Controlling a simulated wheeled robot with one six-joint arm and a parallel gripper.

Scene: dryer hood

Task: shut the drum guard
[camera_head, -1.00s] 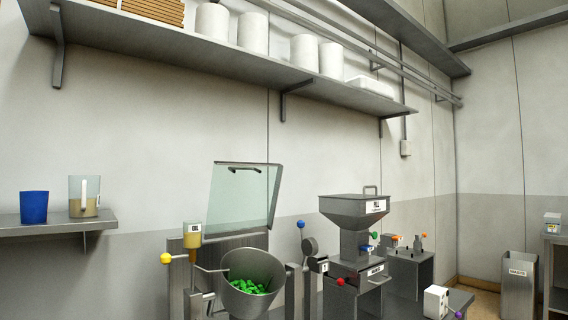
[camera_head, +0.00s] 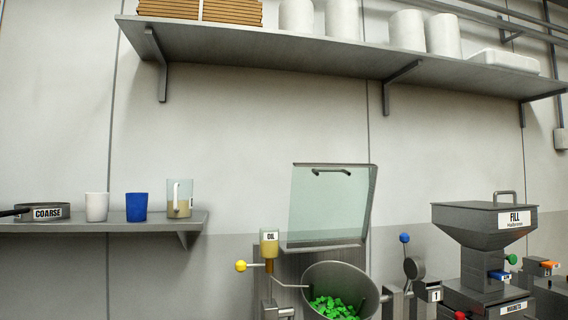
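The drum guard (camera_head: 328,207) is a clear, slightly green panel in a grey frame with a dark handle (camera_head: 332,171) near its top edge. It stands raised, nearly upright, behind the drum. The drum (camera_head: 367,290) is a tilted grey open bowl with green pieces (camera_head: 334,307) inside. Its mouth is uncovered, and its lower part is cut off by the bottom of the picture. My gripper is not in view.
An oil cup (camera_head: 269,243) and a yellow knob (camera_head: 241,266) are left of the drum. A blue-knobbed lever (camera_head: 404,238) and the fill hopper (camera_head: 484,222) stand to its right. A left shelf (camera_head: 100,229) holds cups, a jug and a coarse sieve. A long shelf (camera_head: 250,58) runs above.

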